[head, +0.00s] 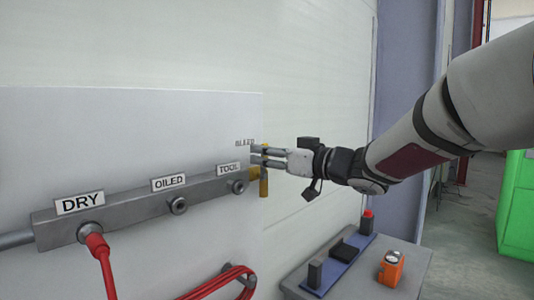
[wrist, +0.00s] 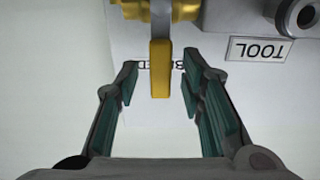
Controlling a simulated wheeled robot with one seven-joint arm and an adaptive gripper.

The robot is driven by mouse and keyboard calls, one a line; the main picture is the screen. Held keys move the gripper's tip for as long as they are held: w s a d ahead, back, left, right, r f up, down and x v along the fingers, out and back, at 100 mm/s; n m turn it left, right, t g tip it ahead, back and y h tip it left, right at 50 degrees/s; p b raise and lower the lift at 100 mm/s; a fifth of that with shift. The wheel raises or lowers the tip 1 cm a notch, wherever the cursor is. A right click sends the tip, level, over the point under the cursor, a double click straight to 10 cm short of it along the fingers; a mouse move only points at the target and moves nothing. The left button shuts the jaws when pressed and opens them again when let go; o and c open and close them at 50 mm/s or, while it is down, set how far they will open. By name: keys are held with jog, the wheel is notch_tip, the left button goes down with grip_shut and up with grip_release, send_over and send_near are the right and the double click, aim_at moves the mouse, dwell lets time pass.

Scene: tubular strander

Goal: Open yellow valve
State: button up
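The yellow valve shows in the head view (head: 264,186) at the right end of the grey manifold, with its handle hanging down below my fingers. In the wrist view its yellow lever (wrist: 160,70) lies between my two fingers, with a brass body above it. My gripper (wrist: 159,82) is open around the lever, with a gap visible on each side. In the head view my gripper (head: 262,155) reaches in from the right, beside the BLEED label (head: 244,143). The fingers partly hide the valve and the label.
The grey manifold (head: 140,208) carries ports labelled DRY, OILED and TOOL. A red hose (head: 102,262) hangs from the DRY port. A coiled red hose (head: 225,281) is below. A grey cart (head: 365,285) with an orange device (head: 391,268) stands at lower right.

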jog(key=shift+w+a, duration=0.3)
jog(key=shift+a, duration=0.15)
grip_shut()
jog(key=shift+d+m+p, duration=0.1)
jog(key=shift+m+p, duration=0.2)
jog(key=shift+p, duration=0.15)
jog(key=w+d+f+m+p, duration=0.3)
jog(key=m+p, duration=0.4)
jog(key=m, duration=0.5)
jog(key=shift+w+f+m, duration=0.25)
jog(key=shift+w+m, duration=0.15)
jog(key=shift+w, duration=0.2)
jog(key=shift+d, duration=0.1)
